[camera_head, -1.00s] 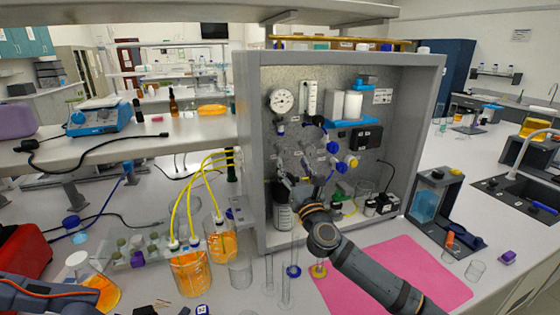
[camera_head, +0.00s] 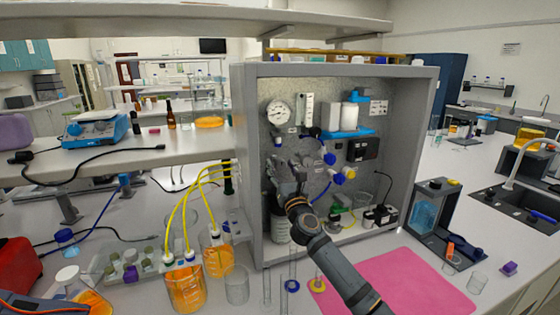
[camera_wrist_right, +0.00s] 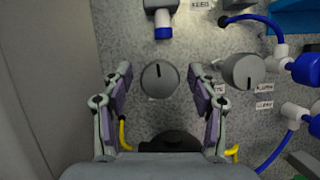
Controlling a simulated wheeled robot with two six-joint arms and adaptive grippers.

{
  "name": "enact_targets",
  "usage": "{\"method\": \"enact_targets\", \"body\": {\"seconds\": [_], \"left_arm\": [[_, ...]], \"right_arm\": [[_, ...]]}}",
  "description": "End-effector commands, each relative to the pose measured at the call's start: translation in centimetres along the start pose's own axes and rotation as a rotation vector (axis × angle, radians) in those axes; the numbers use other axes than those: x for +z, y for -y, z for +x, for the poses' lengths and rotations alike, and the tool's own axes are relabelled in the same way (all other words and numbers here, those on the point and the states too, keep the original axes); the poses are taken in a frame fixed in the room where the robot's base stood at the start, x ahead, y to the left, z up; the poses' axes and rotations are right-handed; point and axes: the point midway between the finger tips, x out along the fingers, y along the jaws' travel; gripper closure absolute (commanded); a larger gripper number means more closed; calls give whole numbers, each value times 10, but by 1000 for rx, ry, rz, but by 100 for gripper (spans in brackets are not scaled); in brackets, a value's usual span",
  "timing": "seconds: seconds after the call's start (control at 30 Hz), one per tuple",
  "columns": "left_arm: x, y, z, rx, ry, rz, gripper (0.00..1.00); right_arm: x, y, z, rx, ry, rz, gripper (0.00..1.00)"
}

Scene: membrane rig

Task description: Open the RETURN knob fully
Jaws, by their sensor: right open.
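The rig panel (camera_head: 335,110) stands in a grey frame with a gauge, tubing and valves. The gripper is open, and gaps show on both sides of the knob. A second grey knob (camera_wrist_right: 243,70) is to its right, outside the fingers. I cannot tell from the small labels which knob is RETURN. In the head view my right gripper (camera_head: 286,172) is at the panel's lower left and hides the knobs. My left gripper is out of view.
Blue fittings with tubes (camera_wrist_right: 305,68) are close on the right, and a blue-ended fitting (camera_wrist_right: 162,22) is above the knob. Orange-filled beakers (camera_head: 186,285) with yellow tubes stand left of the rig. A pink mat (camera_head: 395,285) lies in front.

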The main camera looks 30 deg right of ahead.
Motion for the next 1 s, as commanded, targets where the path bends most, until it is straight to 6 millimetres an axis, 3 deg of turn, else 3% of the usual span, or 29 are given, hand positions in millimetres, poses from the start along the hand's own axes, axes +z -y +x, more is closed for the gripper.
{"method": "enact_targets", "body": {"seconds": [0.13,0.4,0.8,1.0], "left_arm": [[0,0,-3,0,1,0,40],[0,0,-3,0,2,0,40],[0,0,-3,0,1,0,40],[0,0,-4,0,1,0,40]], "right_arm": [[0,0,12,0,0,0,40],[-1,0,13,1,-1,-1,40],[-1,0,13,1,0,-1,94],[0,0,13,6,0,-13,96]]}}
